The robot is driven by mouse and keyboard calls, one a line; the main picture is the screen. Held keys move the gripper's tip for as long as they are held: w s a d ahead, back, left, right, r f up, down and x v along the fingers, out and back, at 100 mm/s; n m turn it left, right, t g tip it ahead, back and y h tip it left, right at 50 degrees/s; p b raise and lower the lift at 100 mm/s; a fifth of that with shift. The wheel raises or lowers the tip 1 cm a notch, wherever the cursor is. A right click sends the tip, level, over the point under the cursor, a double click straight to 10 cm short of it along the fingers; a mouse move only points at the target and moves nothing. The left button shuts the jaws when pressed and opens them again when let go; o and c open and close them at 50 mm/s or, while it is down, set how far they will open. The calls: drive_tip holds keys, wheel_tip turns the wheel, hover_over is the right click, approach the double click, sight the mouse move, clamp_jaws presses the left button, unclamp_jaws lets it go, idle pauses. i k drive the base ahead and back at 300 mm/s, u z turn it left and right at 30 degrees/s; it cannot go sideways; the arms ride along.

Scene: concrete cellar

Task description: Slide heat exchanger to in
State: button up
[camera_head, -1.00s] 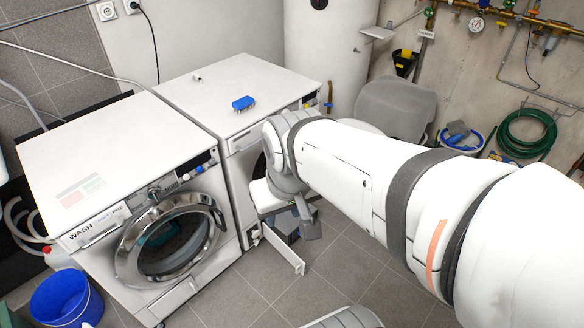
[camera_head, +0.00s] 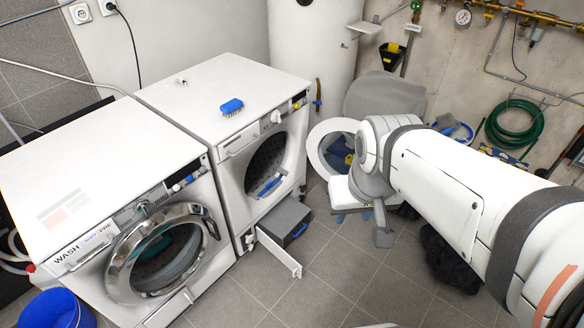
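The heat exchanger (camera_head: 284,221) is a dark grey box at the foot of the dryer (camera_head: 270,150). It sticks partly out of the low opening at the dryer's front. The white flap (camera_head: 280,254) of that opening stands open beside it. My gripper (camera_head: 382,232) is to the right of the heat exchanger and apart from it, in front of the open dryer door. Its fingers are small and partly hidden by my arm, so I cannot tell whether they are open.
The round dryer door (camera_head: 318,150) stands open. The washer (camera_head: 100,200) is on the left, its door shut or nearly so, with a blue bucket (camera_head: 55,308) at its foot. A blue brush (camera_head: 231,107) lies on the dryer. A dark heap (camera_head: 452,262) lies under my arm.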

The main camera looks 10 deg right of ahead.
sight(290, 217)
drive_tip(key=u, duration=0.05)
drive_tip(key=i, duration=1)
drive_tip(key=u, duration=1.15)
drive_tip(key=k, duration=1.45)
drive_tip(key=z, duration=0.35)
drive_tip(key=i, duration=1)
drive_tip(key=u, duration=0.05)
